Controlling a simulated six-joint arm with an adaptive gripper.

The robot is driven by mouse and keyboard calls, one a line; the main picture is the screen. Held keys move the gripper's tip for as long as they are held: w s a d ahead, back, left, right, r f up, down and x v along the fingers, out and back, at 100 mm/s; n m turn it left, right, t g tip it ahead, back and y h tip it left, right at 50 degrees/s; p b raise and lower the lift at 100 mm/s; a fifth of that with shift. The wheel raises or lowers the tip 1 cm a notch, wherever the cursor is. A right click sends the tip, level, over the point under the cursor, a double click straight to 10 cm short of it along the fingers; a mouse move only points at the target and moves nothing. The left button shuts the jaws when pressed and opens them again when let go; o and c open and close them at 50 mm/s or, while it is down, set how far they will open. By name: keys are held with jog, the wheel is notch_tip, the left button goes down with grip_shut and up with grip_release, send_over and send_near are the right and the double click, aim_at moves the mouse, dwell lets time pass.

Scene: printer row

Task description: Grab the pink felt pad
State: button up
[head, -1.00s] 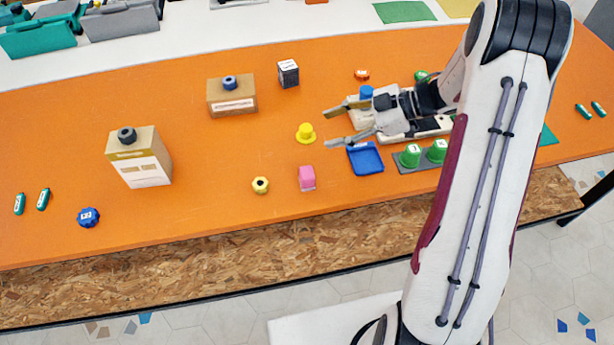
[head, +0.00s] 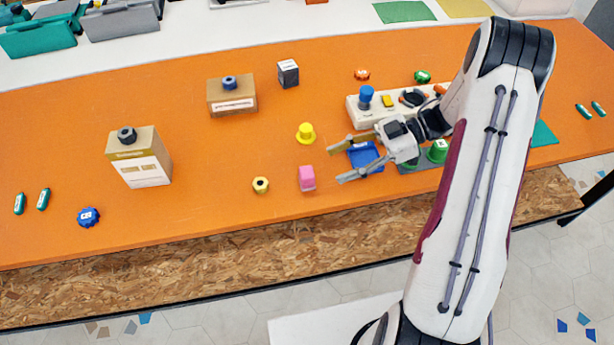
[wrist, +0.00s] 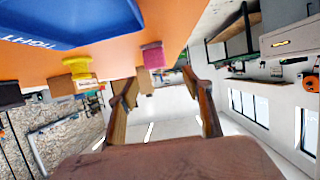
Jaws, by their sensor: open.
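The pink felt pad (head: 307,178) looks like a small pink block on the orange table, right of a yellow hex knob. My gripper (head: 337,164) is open and empty to the right of the pad, with its fingers pointing left toward it. The fingers are apart from the pad. In the wrist view the pad (wrist: 153,57) shows beyond and between the open fingertips (wrist: 161,76), at the orange table's edge.
A blue tray (head: 366,157) lies beneath or behind my gripper. A yellow knob (head: 306,134) stands behind the pad, and the yellow hex knob (head: 261,185) to its left. A cardboard box (head: 232,97) stands farther back.

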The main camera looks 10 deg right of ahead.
aim_at(310, 172)
jog(key=shift+x, duration=1.2)
jog(key=shift+a, duration=0.15)
jog(key=shift+w+x, duration=0.2)
jog(key=shift+x, duration=1.05)
jog(key=shift+w+x, duration=0.2)
jog(key=shift+x, duration=1.05)
jog(key=shift+r, duration=0.15)
jog(key=c, duration=1.2)
